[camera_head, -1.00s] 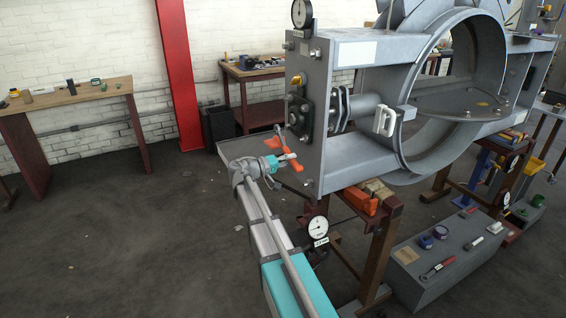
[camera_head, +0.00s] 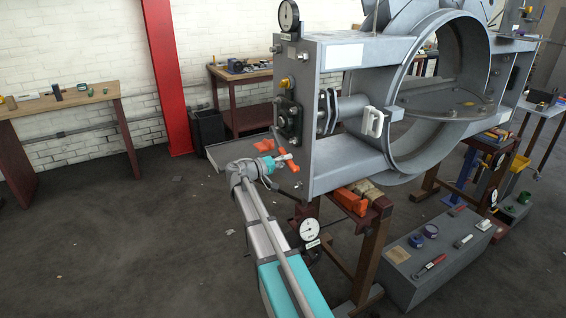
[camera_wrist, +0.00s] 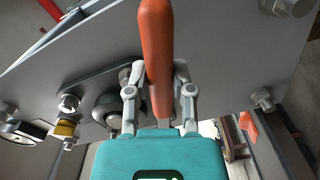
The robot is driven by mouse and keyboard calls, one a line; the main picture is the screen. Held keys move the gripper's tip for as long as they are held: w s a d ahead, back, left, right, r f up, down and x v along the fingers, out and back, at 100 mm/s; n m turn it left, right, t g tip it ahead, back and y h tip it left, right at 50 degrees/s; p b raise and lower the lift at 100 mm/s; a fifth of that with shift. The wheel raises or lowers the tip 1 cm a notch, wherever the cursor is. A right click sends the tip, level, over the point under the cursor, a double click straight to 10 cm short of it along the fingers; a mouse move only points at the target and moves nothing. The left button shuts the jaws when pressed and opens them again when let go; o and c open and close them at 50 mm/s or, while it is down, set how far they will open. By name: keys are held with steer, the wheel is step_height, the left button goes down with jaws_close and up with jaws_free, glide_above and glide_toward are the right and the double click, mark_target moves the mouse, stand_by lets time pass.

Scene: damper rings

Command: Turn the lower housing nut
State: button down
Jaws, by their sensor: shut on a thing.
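My gripper (camera_wrist: 160,98) is shut on an orange handle (camera_wrist: 156,45), with one finger on each side of it. In the head view the gripper (camera_head: 284,159) is left of the grey end plate (camera_head: 308,165), low beside the dark bearing housing (camera_head: 288,119); orange (camera_head: 280,145) shows around the fingers. In the wrist view the housing carries a rounded middle (camera_wrist: 106,106), a nut (camera_wrist: 69,102) near the yellow fitting, and another nut (camera_wrist: 124,75) close to the handle, which I take as the lower one. I cannot tell whether the handle's tool sits on that nut.
A dial gauge (camera_head: 309,229) hangs below the plate, near my arm. Orange blocks (camera_head: 350,201) lie on the brown stand under the frame. A grey box (camera_head: 440,258) with tools stands at right. The floor (camera_head: 130,240) at left is clear.

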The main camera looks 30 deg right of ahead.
steer(key=shift+d, duration=1.15)
stand_by(1.7)
steer(key=shift+c, duration=2)
jaws_free()
steer(key=c, duration=0.4)
